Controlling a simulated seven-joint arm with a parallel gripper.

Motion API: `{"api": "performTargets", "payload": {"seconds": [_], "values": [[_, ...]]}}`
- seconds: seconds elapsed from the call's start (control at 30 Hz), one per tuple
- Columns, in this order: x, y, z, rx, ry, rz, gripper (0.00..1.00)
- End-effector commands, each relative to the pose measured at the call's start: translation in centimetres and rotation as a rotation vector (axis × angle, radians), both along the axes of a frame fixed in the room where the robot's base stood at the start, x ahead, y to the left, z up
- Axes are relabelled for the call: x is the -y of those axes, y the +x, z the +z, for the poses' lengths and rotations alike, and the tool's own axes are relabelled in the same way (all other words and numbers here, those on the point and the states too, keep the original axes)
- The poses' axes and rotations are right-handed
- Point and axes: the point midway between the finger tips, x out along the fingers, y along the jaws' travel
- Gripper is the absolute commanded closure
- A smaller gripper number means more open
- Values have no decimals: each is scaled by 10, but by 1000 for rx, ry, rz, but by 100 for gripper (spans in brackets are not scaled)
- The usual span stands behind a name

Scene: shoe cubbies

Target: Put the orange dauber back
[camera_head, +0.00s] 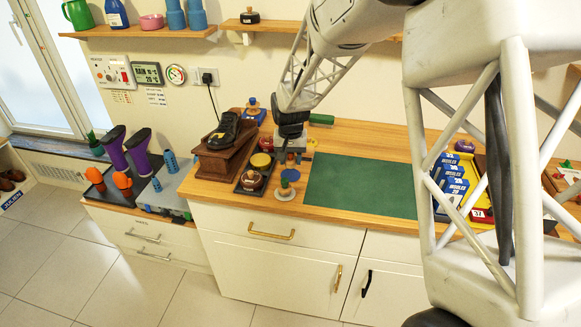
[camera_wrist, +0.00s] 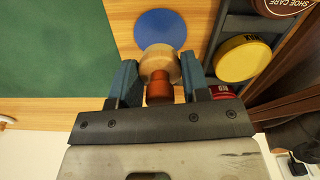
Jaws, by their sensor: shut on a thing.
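In the wrist view, the dauber (camera_wrist: 159,64) shows a pale wooden round part and an orange-brown part nearer the camera. My gripper (camera_wrist: 158,75) is shut on it, one blue-grey finger on each side. A flat blue disc (camera_wrist: 160,29) lies just beyond the dauber in that view. I cannot tell whether the two touch. In the head view, my gripper (camera_head: 291,150) is low over the wooden counter, between the shoe stand and the green mat. The blue disc (camera_head: 290,174) is in front of it. The dauber is hard to make out there.
A dark tray (camera_head: 238,188) with several tins stands left of my gripper, close by. Behind it is a wooden stand (camera_head: 213,165) bearing a black shoe (camera_head: 222,131). The green mat (camera_head: 360,186) to the right is clear. A shelf (camera_head: 140,32) runs above.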

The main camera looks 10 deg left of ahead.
Motion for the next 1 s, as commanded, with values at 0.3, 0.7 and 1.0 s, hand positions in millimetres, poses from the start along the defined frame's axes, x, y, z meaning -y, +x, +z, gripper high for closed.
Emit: {"api": "performTargets", "payload": {"seconds": [0.3, 0.7, 1.0], "values": [[0, 0, -10, -2, -1, 0, 80], [0, 0, -37, 1, 0, 0, 80], [0, 0, -39, 0, 0, 0, 80]]}}
